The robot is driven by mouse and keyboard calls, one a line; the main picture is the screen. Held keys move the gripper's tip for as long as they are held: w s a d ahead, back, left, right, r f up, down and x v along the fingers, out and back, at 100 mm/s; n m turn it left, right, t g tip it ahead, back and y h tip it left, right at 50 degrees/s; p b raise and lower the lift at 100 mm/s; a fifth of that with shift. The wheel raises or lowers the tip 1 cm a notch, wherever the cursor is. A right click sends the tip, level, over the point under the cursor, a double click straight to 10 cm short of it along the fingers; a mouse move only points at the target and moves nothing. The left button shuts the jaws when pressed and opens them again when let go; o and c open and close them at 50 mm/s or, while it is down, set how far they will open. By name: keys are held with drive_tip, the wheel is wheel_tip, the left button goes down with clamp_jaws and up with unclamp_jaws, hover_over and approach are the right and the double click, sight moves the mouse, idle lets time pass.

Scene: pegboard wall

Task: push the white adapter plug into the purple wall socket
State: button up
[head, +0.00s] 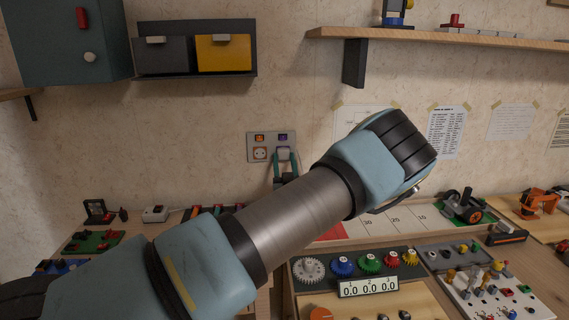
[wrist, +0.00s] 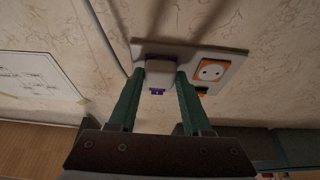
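The socket plate (head: 271,141) is on the wall, with an orange-marked socket (head: 260,153) on its left half and a purple label (head: 283,137) at upper right. The white adapter plug (head: 284,154) is in front of the purple side and hides that socket's face. In the wrist view the adapter (wrist: 160,69) sits between my gripper's green fingers (wrist: 160,77), against or very close to the plate, beside the open orange socket (wrist: 210,71). The fingers appear closed on its sides. I cannot tell whether a gap remains behind it.
My arm crosses the head view in front of the bench. A shelf (head: 440,38) is at upper right, and wall bins (head: 195,52) are at upper left. Gears and a counter (head: 368,287) are on the bench below. The wall around the plate is clear.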

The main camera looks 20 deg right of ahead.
drive_tip(key=o, duration=0.5)
drive_tip(key=shift+o, duration=0.2)
drive_tip(key=b+v, duration=0.3)
drive_tip(key=v, duration=0.7)
drive_tip(key=shift+s+a+b, duration=0.15)
drive_tip(key=shift+s+b, duration=0.2)
drive_tip(key=shift+f, duration=0.1)
